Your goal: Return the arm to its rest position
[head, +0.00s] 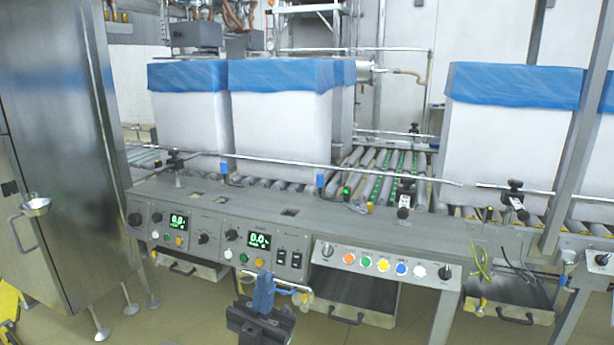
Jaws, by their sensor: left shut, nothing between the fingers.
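My left gripper (263,292) shows at the bottom middle of the head view, in front of the control console. Its blue fingers are together with nothing between them. The fingers overlap the lower edge of the console front in the picture; I cannot tell how far apart they are in depth. My right gripper is not in the picture.
The console (215,235) with displays and buttons runs across the front. Behind it white boxes with blue liners (280,115) and (510,130) stand on a roller conveyor (385,175). A steel cabinet (65,130) stands at left. Open drawers hang below the console.

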